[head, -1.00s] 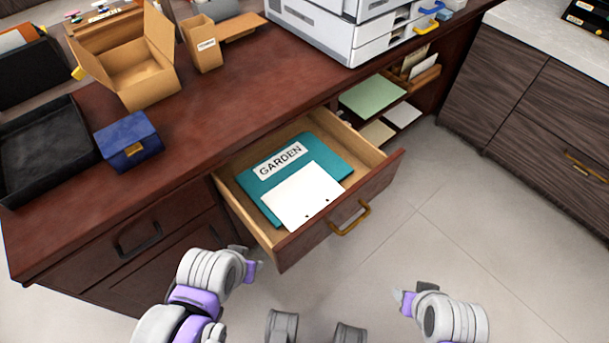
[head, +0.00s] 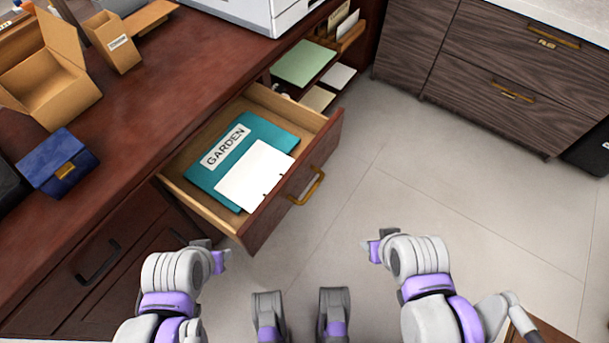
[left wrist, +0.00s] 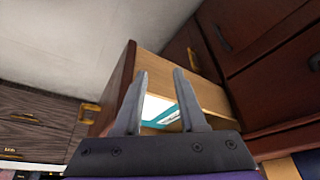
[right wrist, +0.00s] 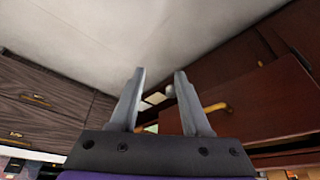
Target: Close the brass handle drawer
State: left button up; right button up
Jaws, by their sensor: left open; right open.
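The drawer (head: 272,216) with the brass handle (head: 306,187) is pulled out of the dark red-brown desk. Inside lie a teal folder (head: 205,178) labelled GARDEN and a white sheet (head: 255,176). The handle also shows in the left wrist view (left wrist: 90,114), and a brass handle shows in the right wrist view (right wrist: 217,108). My left gripper (head: 222,256) is open and empty, in front of the drawer's near left corner, apart from it. My right gripper (head: 374,248) is open and empty, right of and below the handle in the picture, not touching it.
A black-handled drawer (head: 98,262) in the desk is shut, left of the open one. Open shelves (head: 305,65) with papers lie beyond it. A blue box (head: 58,163) and cardboard boxes (head: 50,75) stand on the desktop. Grey-brown cabinets (head: 480,75) stand at the back right. The floor (head: 400,170) between is clear.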

jog(key=shift+c, duration=1.2)
jog(key=shift+w+a+f, duration=0.15)
jog(key=shift+w, duration=0.1)
jog(key=shift+c, duration=1.1)
jog(key=w+m+y, duration=0.1)
jog(key=w+a+m+y, duration=0.1)
jog(key=w, duration=0.1)
jog(key=w+a+f+m+y, duration=0.1)
jog(key=shift+w+f+g+y, duration=0.1)
jog(key=shift+w+g+y, duration=0.2)
jog(key=shift+w+y, duration=0.1)
grip_shut()
jog(key=m+t+y+b, duration=0.1)
jog(key=m+t+y, duration=0.4)
jog(key=y, duration=0.3)
send_near(318, 152)
jog(key=b+x, duration=0.2)
jog(key=x, duration=0.3)
jog(key=shift+a+b, duration=0.25)
jog(key=shift+b, duration=0.1)
jog(key=shift+w+a, duration=0.35)
